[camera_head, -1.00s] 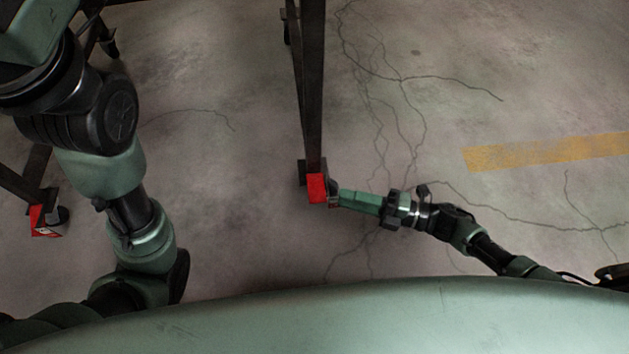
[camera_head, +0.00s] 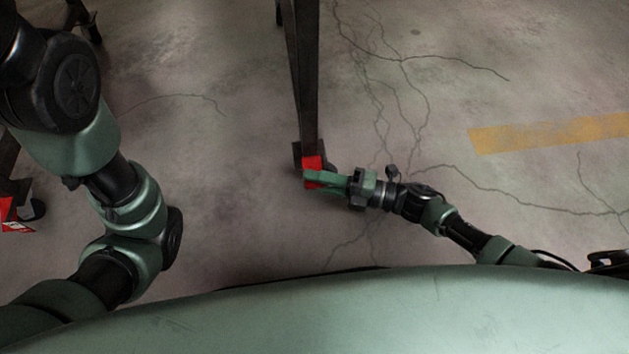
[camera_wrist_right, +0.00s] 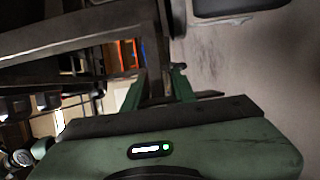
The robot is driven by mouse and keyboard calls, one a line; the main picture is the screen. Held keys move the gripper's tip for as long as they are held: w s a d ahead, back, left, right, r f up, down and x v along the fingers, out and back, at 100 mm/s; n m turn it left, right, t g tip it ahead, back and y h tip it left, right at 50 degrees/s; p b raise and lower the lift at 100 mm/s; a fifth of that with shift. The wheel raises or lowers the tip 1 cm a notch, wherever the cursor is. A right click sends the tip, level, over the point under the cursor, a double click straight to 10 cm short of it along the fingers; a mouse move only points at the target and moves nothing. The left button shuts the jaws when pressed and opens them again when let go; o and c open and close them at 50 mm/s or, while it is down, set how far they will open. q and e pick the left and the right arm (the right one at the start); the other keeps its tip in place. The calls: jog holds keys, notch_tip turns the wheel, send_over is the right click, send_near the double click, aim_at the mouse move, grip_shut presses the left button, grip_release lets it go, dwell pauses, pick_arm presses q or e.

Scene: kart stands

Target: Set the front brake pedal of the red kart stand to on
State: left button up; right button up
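The dark metal leg (camera_head: 304,85) of a stand comes down the middle of the head view. At its foot is a red brake pedal (camera_head: 313,163) beside a dark caster. My right gripper (camera_head: 314,181) is at this pedal, its green fingers apart and partly covering it. I cannot tell if they touch it. In the right wrist view the open fingers (camera_wrist_right: 158,85) have a dark metal part (camera_wrist_right: 152,50) between or just beyond them. Whether the pedal is on or off cannot be read. My left arm is at the left; its gripper is out of frame.
Another red pedal (camera_head: 14,214) with a dark caster (camera_head: 34,209) is at the left edge. A further caster (camera_head: 93,33) shows at the top left. The cracked concrete floor (camera_head: 430,110) is clear to the right, with a yellow stripe (camera_head: 560,133).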

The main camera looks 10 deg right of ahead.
jog(key=shift+w+a, duration=0.1)
jog(key=shift+a, duration=0.1)
jog(key=shift+c, duration=0.3)
grip_shut()
dwell(1.1)
